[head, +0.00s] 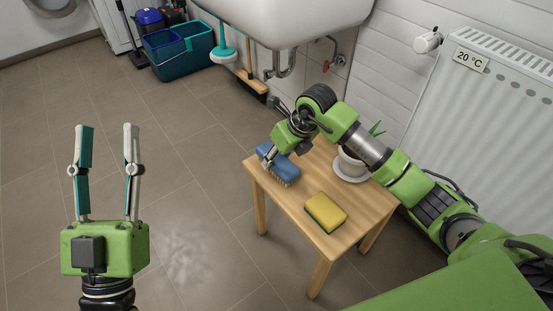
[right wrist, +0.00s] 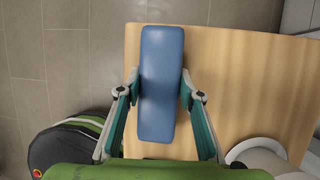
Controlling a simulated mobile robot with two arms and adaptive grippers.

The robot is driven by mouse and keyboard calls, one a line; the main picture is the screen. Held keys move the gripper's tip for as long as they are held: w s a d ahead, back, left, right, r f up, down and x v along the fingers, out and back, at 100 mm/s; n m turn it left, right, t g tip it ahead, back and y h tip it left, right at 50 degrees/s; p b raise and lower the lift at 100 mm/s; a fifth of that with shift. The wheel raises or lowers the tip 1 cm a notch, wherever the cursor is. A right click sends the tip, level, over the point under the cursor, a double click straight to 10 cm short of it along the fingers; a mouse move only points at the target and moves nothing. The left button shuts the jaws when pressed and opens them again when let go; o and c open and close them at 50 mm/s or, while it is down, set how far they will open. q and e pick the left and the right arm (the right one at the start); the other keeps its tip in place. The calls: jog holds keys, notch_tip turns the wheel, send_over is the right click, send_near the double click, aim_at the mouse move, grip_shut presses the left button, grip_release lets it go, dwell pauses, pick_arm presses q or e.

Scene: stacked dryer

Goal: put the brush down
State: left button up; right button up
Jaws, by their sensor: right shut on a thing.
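The blue brush (head: 281,164) is at the left corner of the small wooden table (head: 290,205), its tan bristles facing down. It also shows in the right wrist view (right wrist: 162,85) as a long blue block lying over the tabletop (right wrist: 230,80). My right gripper (head: 270,160) is shut on the brush, with one finger on each side of it. Whether the bristles touch the wood or hang just above it, I cannot tell. My left gripper (head: 106,130) is open and empty, pointing up over the floor at the left.
A yellow and green sponge (head: 326,213) lies on the table to the right of the brush. A potted plant on a white saucer (head: 350,168) stands at the back, partly behind my right arm. A sink (head: 285,20) hangs above, and a radiator (head: 485,110) is at the right.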

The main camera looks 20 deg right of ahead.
jog(key=o, duration=1)
